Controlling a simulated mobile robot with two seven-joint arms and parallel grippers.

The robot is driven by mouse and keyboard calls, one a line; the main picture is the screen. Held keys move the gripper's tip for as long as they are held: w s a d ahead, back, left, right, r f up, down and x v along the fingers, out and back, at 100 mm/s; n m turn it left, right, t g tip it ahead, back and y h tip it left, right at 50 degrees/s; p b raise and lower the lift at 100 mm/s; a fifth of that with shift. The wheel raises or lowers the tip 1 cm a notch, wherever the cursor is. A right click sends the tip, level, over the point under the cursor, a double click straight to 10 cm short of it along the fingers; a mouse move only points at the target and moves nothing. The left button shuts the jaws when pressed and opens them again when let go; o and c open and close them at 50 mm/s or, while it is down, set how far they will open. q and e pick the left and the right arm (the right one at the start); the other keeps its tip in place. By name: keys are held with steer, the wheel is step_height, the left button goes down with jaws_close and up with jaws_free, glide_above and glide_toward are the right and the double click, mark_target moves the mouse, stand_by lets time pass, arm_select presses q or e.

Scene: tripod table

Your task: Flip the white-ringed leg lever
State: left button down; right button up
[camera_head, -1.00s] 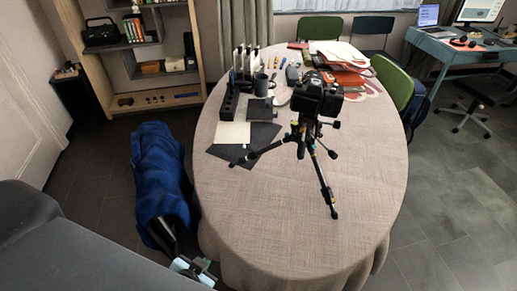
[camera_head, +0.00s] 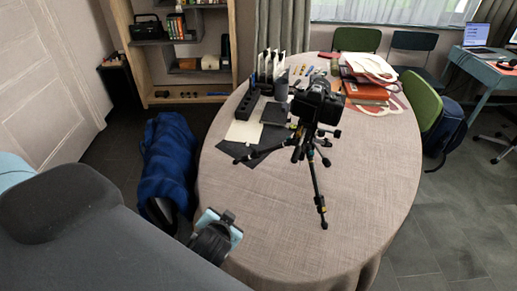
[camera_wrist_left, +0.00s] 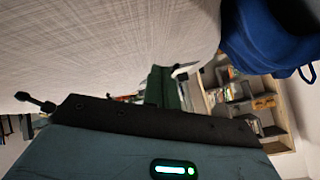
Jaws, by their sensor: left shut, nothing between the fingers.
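A black tripod (camera_head: 318,180) with a camera (camera_head: 318,102) on top stands on the oval table (camera_head: 270,215), its legs spread. Small coloured bands and dark knobs show on its legs, but the white-ringed lever is too small to pick out. My left gripper (camera_head: 222,222) is at the table's near left edge, apart from the tripod and to the lower left of it. It is shut and empty. The left wrist view shows its teal body low in the picture and a black knobbed part (camera_wrist_left: 35,102) at the left, which I cannot identify for sure. My right gripper is not in view.
Dark sheets and a pale sheet (camera_head: 243,132) lie left of the tripod. A blue bag (camera_head: 168,165) is on the floor left of the table. The near tabletop is clear.

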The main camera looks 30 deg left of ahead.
mark_target(251, 147)
arm_select(q)
steer(key=w+r+m+t+y, duration=0.1)
steer(key=w+r+t, duration=0.1)
steer(key=w+r, duration=0.3)
steer(key=w+r+t+y, duration=0.1)
steer(key=w+r+t, duration=0.2)
steer(key=w, duration=0.8)
step_height(251, 147, up, 2)
steer(key=shift+a+r+m, duration=0.15)
steer(key=shift+a+m, duration=0.05)
steer(key=shift+m, duration=0.2)
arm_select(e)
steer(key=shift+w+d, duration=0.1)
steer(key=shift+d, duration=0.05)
arm_select(q)
steer(key=shift+w, duration=0.15)
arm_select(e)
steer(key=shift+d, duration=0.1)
